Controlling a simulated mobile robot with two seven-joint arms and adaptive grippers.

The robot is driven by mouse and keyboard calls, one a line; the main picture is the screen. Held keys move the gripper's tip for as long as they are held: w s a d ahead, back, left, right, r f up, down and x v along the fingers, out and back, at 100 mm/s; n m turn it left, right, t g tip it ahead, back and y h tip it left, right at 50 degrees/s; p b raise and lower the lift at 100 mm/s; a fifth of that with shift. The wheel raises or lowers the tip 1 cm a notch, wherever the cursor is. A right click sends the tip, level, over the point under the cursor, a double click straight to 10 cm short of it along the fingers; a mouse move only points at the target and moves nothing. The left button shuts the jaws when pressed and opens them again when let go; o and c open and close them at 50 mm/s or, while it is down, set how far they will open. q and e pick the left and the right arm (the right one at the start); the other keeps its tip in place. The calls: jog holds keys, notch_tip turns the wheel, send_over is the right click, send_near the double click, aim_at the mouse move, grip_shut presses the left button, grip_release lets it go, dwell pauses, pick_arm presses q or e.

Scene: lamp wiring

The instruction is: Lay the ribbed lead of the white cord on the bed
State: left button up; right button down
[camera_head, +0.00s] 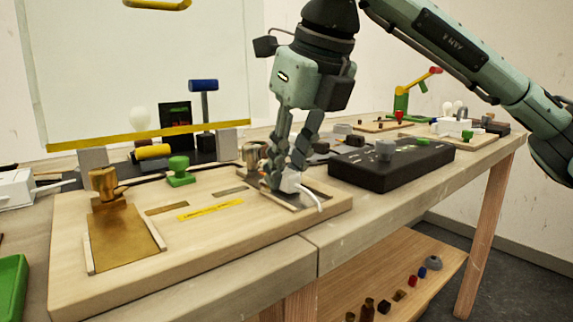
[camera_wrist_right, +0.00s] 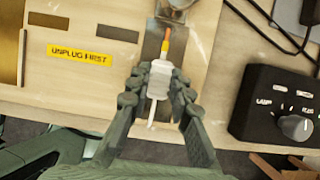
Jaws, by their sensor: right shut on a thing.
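My right gripper (camera_head: 288,178) points down over the right end of the wooden board. Its fingers also show in the right wrist view (camera_wrist_right: 160,88), shut on the white cord's body (camera_wrist_right: 158,78). An orange-tipped lead (camera_wrist_right: 167,42) sticks out ahead of the fingers, over the steel bed (camera_wrist_right: 196,48), toward a metal terminal (camera_wrist_right: 177,5). I cannot tell whether the lead touches the bed, nor see its ribs. The cord's white tail (camera_head: 312,197) hangs out on the near side. The steel bed also shows in the head view (camera_head: 312,194), partly hidden by the fingers. My left gripper is out of view.
A brass bed (camera_head: 125,240) with a brass terminal (camera_head: 103,184) is at the board's left. A black control box (camera_head: 385,165) stands close on the right. A clear panel rises behind.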

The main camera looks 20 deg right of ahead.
jog(key=shift+f, duration=0.2)
dwell(0.4)
jog(key=c, duration=1.3)
grip_release()
jog(key=shift+r, duration=0.1)
jog(key=v, duration=1.2)
